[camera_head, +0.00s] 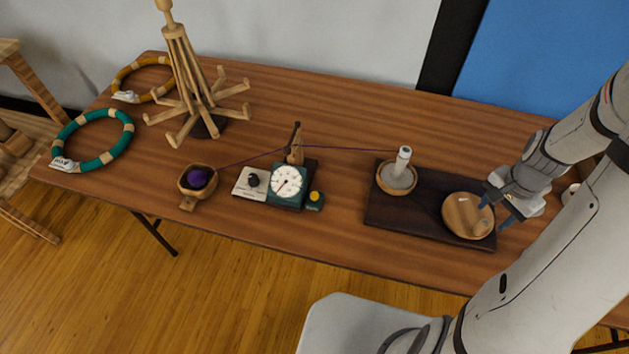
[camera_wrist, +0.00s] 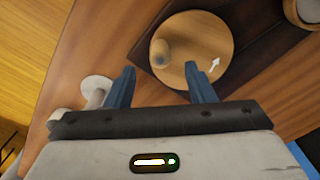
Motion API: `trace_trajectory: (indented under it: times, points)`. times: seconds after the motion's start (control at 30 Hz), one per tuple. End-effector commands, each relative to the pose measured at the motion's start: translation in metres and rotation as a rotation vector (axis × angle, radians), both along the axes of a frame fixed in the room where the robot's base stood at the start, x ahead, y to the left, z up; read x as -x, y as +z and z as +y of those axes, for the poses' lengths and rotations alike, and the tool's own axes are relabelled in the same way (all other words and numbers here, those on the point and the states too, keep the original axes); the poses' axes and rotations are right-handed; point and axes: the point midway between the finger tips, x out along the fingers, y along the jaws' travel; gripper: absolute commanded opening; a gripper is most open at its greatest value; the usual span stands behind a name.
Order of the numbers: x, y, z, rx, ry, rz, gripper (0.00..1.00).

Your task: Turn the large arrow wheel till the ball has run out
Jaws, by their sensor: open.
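The large arrow wheel (camera_head: 462,213) is a round wooden disc on a dark board, with a white arrow and an upright wooden knob (camera_head: 484,226). It also shows in the wrist view (camera_wrist: 205,35), the knob (camera_wrist: 160,52) near its left edge. My gripper (camera_head: 498,205) is open and empty at the wheel's right side in the head view. In the wrist view its blue fingers (camera_wrist: 155,90) point toward the wheel, short of the knob. The purple ball of yarn (camera_head: 197,178) sits in a wooden bowl (camera_head: 191,191). A purple strand runs from it past the meter to a white spool (camera_head: 402,160).
A dial meter (camera_head: 287,181) with a black knob and a yellow button stands mid-table. A wooden yarn swift (camera_head: 190,80) and two rings, teal (camera_head: 75,158) and amber (camera_head: 124,76), are at the left. Table is clear between meter and dark board (camera_head: 415,215).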

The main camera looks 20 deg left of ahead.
Motion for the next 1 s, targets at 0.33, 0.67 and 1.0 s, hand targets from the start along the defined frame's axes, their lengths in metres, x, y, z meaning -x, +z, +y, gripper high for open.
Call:
trace_trajectory:
  times: [0.33, 0.67, 1.0]
  points:
    - [0.000, -0.047, 0.001, -0.001, 0.002, 0.002, 0.49]
    - [0.000, -0.068, 0.001, -0.001, 0.002, 0.001, 0.49]
    - [0.000, -0.068, 0.001, 0.000, 0.003, 0.000, 0.42]
